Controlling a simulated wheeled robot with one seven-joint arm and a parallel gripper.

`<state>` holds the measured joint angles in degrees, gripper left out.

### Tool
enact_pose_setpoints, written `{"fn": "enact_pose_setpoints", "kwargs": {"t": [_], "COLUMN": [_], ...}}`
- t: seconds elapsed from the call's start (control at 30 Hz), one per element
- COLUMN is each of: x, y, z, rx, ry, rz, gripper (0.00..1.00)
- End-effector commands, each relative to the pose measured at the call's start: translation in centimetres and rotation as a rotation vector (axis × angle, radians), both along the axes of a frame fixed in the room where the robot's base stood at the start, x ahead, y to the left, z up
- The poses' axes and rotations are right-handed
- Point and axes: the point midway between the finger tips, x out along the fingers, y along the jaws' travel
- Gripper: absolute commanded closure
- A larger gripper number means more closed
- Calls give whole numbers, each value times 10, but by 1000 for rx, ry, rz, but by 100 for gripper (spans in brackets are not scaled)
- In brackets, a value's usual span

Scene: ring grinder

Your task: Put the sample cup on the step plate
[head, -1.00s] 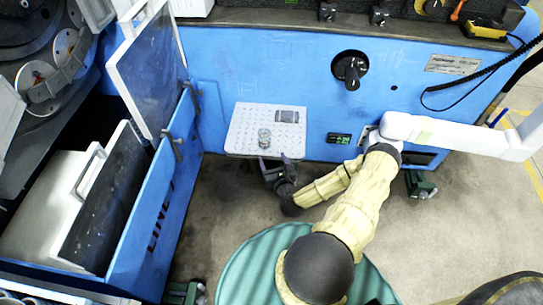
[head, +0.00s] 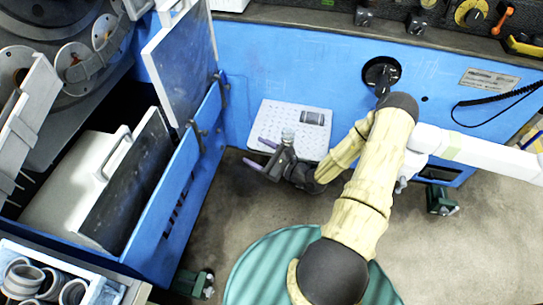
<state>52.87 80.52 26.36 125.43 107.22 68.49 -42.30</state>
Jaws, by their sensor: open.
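The sample cup (head: 288,134) is a small, clear, greyish cup. It stands on the front part of the step plate (head: 268,112), a white plate with rows of small holes against the blue machine front. My gripper (head: 259,153) is open and empty at the plate's front left edge, its two purplish fingers pointing left. The fingers are apart from the cup. The gripper's body is just in front of the cup in the picture and hides its lower part, so I cannot tell whether they touch.
A dark grey banded item (head: 312,118) is on the plate behind the cup. An open blue door (head: 190,165) stands at the left. A black knob (head: 381,74) sticks out of the machine front. A teal ribbed round surface (head: 262,268) is below my arm. Grey rings fill a bin (head: 92,292) at bottom left.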

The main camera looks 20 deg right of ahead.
Motion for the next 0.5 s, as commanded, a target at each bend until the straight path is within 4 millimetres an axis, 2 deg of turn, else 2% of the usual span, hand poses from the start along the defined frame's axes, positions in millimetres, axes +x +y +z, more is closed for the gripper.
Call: {"fn": "enact_pose_setpoints", "kwargs": {"t": [0.03,0.1,0.2,0.33,0.5], "x": [-7,-22,-47,-82,-125], "y": [17,38,63,83,90], "z": [12,25,39,53,66], "rx": [-47,-109,-209,-362,-597], "ry": [-14,-25,-34,-41,-50], "rz": [111,262,469,720,1011], "gripper": [31,31,31,31,31]}}
